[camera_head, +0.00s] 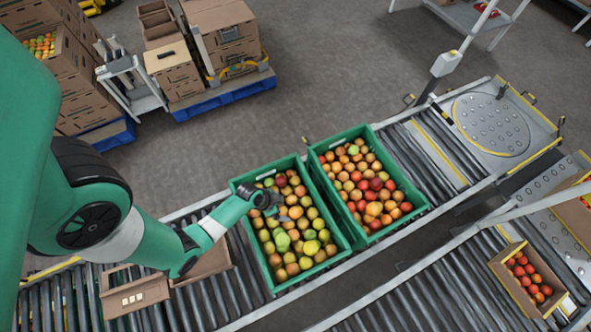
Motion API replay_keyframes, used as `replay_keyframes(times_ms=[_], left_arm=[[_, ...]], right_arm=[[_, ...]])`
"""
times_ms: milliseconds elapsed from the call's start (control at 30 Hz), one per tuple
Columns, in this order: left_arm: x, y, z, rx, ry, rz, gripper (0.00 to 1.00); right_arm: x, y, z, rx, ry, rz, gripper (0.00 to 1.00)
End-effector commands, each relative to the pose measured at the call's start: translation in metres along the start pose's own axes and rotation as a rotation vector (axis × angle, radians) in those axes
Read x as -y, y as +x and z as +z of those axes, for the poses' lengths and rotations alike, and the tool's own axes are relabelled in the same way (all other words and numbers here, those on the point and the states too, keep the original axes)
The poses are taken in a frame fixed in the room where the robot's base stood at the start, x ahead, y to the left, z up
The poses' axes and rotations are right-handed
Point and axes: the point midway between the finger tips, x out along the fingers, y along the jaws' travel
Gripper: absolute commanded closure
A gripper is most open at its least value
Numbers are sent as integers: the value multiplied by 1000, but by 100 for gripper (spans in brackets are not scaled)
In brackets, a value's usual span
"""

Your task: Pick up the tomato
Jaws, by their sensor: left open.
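Two green crates of tomatoes stand side by side on the roller conveyor. The left crate (345,247) holds yellow, green and orange tomatoes (293,247). The right crate (415,193) holds redder tomatoes (372,187). My left arm comes in from the left, and its gripper (279,212) is over the upper left part of the left crate, just above the fruit. It is open, with no tomato seen between its fingers. The gripper and wrist hide some of the tomatoes below. Which tomato is meant cannot be told. My right gripper is not in view.
An open cardboard box (135,297) sits on the rollers (215,304) left of the crates, partly under my left arm. A cardboard box of red tomatoes (499,263) is at the lower right. Stacked cartons on a blue pallet (223,96) stand behind. Bare rollers lie right of the crates.

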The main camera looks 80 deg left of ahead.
Motion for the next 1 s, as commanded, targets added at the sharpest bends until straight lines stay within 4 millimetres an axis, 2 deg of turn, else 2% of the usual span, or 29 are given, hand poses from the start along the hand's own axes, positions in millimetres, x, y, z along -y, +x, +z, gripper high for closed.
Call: replay_keyframes(times_ms=[33, 233, 333, 533, 767, 833, 1000], left_arm=[[0, 14, 2, -1, 3, 0, 2], [0, 52, 3, -2, 4, 0, 2], [0, 60, 1, -2, 2, 0, 2], [0, 62, 0, -1, 2, 0, 2], [-2, 98, 3, -2, 5, -1, 2], [-2, 106, 2, 0, 4, 0, 2], [-2, 109, 0, -1, 2, -1, 2]], right_arm=[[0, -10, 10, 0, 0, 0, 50], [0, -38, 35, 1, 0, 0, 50], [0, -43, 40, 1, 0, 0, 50], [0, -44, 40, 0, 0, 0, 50], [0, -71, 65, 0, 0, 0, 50], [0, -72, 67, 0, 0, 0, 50], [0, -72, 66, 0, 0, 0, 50]])
